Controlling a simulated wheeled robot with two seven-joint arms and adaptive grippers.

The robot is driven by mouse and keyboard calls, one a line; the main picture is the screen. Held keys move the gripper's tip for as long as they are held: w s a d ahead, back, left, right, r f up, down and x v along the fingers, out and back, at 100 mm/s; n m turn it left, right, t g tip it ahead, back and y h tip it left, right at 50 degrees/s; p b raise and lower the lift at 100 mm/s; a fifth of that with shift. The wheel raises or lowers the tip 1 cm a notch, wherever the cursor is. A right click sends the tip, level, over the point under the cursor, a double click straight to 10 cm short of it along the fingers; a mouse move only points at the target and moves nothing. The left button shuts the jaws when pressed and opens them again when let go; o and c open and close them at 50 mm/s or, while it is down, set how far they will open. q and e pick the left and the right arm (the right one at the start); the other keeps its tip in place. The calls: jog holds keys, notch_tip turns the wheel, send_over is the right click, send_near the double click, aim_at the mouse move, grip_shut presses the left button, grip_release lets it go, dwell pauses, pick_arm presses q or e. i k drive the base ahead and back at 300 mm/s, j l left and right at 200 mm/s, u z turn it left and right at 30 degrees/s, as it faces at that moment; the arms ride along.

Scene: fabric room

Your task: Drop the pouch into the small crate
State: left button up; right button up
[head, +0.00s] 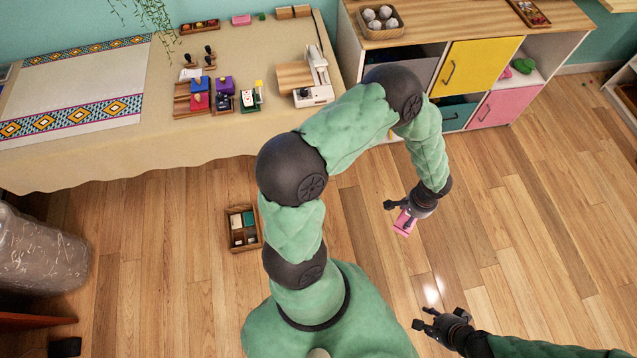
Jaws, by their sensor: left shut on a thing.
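A small pink item (404,224), which looks like the pouch, is in my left gripper (400,212). The gripper is shut on it and holds it above the bare wood floor, right of the middle of the head view. A small wooden crate (259,243) with a few things inside, one of them teal, is on the floor left of my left arm. The pouch is well to the right of it, apart from it. My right gripper (417,317) is low in the view, with its fingers apart and nothing seen between them.
A cloth-covered table (190,140) at the back left bears a sewing machine (313,92), thread holders and a runner. A cabinet (480,65) with coloured doors stands at the back right, with a basket (382,34) on top. The floor at right is clear.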

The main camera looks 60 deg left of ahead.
aim_at(239, 231)
jog(key=k+j+z, duration=0.25)
jog(key=k+z, duration=0.25)
jog(key=k, duration=0.15)
jog(key=k+z, duration=0.45)
jog(key=k, duration=0.2)
jog(key=k+j+u, duration=0.1)
jog(key=k+j, duration=0.2)
jog(key=k+j+u, duration=0.1)
jog(key=k+j, duration=0.15)
jog(key=k+j+u, duration=0.1)
jog(key=k+j, duration=0.15)
jog(key=j, duration=0.25)
jog(key=k+j+u, duration=0.15)
jog(key=j, duration=0.25)
jog(key=k+l, duration=0.05)
